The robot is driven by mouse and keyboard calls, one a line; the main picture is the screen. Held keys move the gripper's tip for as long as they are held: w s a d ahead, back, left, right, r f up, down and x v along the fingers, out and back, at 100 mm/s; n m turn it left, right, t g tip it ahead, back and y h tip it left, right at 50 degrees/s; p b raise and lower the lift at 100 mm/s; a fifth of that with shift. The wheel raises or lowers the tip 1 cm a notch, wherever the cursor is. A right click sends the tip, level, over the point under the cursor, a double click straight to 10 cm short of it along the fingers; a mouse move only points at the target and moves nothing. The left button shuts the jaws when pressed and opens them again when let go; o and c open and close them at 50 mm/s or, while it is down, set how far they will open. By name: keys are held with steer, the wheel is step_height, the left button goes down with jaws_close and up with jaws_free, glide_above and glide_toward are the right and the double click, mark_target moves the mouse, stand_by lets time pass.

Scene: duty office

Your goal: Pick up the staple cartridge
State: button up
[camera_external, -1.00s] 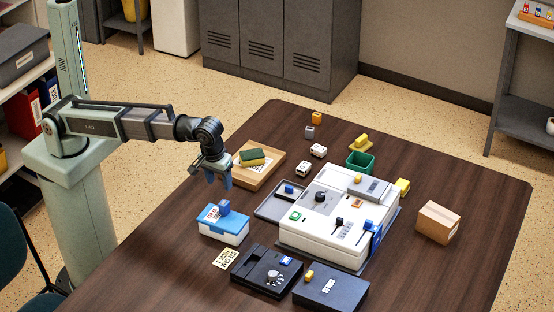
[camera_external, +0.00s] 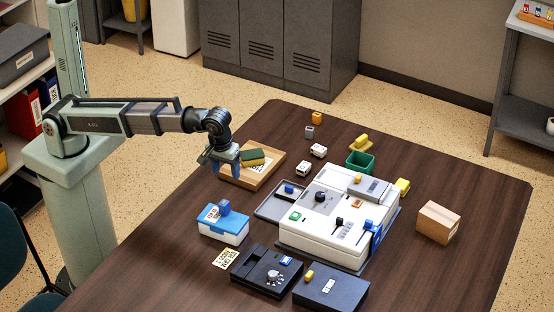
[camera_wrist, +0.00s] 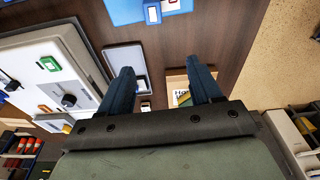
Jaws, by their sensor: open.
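I cannot tell for sure which small piece is the staple cartridge. One blue block (camera_external: 224,207) stands on a blue-lidded white box (camera_external: 222,222); it shows at the top of the wrist view (camera_wrist: 152,12). Another small blue block (camera_external: 289,188) lies in the grey side tray (camera_external: 268,208) of the white machine (camera_external: 318,243). Two white blocks (camera_external: 318,150) (camera_external: 303,168) lie behind the machine. My gripper (camera_external: 222,170) points down above the near-left part of the wooden tray. Its fingers are apart and empty, also in the wrist view (camera_wrist: 162,68).
The wooden tray (camera_external: 238,180) holds a green-and-yellow sponge (camera_external: 252,157). Dark devices (camera_external: 265,270) (camera_external: 330,288) stand in front of the machine. A green bin (camera_external: 360,163), yellow pieces (camera_external: 402,187) and a cardboard box (camera_external: 437,222) stand behind and right.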

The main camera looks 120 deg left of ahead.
steer(key=s+a+f+n, duration=0.2)
steer(key=a, duration=1.2)
steer(key=s+a+f+n+g+h, duration=0.1)
steer(key=s+a+n, duration=0.15)
steer(key=a, duration=1.15)
steer(key=s+a+f+n, duration=0.1)
steer(key=s+a+f, duration=0.1)
steer(key=a, duration=1.2)
steer(key=n+t, duration=0.1)
steer(key=n, duration=3.2)
glide_above(308, 129)
steer(key=shift+m+h, duration=0.35)
steer(key=shift+h, duration=0.05)
step_height(308, 129, down, 9)
steer(key=shift+s+d+f, duration=0.1)
steer(key=shift+s+d, duration=0.05)
steer(key=shift+w+f, duration=0.15)
steer(key=shift+f, duration=1.2)
steer(key=shift+w+f, duration=0.15)
steer(key=shift+f, duration=1.2)
steer(key=c, duration=1)
